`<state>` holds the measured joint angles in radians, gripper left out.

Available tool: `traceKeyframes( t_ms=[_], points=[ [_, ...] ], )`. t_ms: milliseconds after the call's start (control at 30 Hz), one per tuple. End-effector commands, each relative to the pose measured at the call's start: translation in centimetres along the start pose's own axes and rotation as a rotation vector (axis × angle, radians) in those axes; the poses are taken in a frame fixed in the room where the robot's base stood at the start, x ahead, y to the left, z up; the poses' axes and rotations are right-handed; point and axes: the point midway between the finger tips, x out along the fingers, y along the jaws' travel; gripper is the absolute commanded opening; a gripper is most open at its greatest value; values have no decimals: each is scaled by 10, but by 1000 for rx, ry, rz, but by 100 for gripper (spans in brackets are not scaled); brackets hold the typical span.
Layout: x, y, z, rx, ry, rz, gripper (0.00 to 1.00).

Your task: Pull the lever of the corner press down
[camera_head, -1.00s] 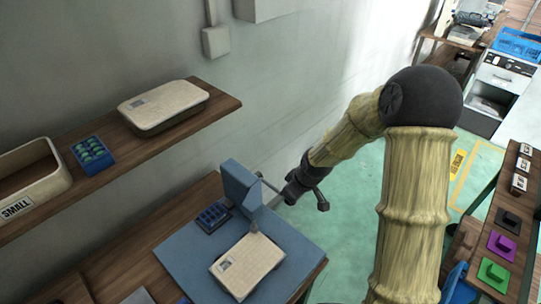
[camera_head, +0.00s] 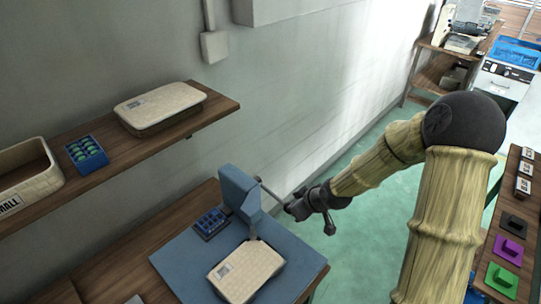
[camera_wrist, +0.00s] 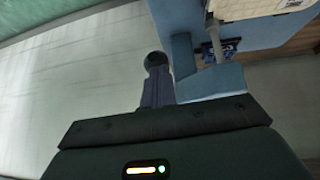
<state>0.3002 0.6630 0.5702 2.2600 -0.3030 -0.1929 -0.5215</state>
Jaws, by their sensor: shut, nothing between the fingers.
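The blue corner press (camera_head: 239,191) stands on a blue base plate at the back of the bench. Its thin lever (camera_head: 272,194) slants out to the right and down from the head. My gripper (camera_head: 292,208) is at the lever's outer end and hides it in the head view. In the wrist view, the dark round lever knob (camera_wrist: 156,60) sits right at the tips of my shut gripper fingers (camera_wrist: 156,84). Nothing is held between them. Whether they touch the knob I cannot tell. The press body (camera_wrist: 183,55) is to the right there.
A cream lidded box (camera_head: 246,270) lies on the base plate (camera_head: 180,262) under the press. A small blue tray (camera_head: 210,222) lies behind it. A shelf (camera_head: 150,145) with boxes runs along the wall. Green floor (camera_head: 385,215) is open right of the bench.

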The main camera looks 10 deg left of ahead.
Motion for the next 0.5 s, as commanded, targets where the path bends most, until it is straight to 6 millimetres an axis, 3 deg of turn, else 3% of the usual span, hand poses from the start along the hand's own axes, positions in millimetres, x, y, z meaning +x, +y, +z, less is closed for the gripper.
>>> traceKeyframes(
  t_ms=[33, 500],
  points=[
    [12, -10, 18, 7, -35, -30, 0],
    [19, -14, 21, 0, -36, -34, 0]
  ],
)
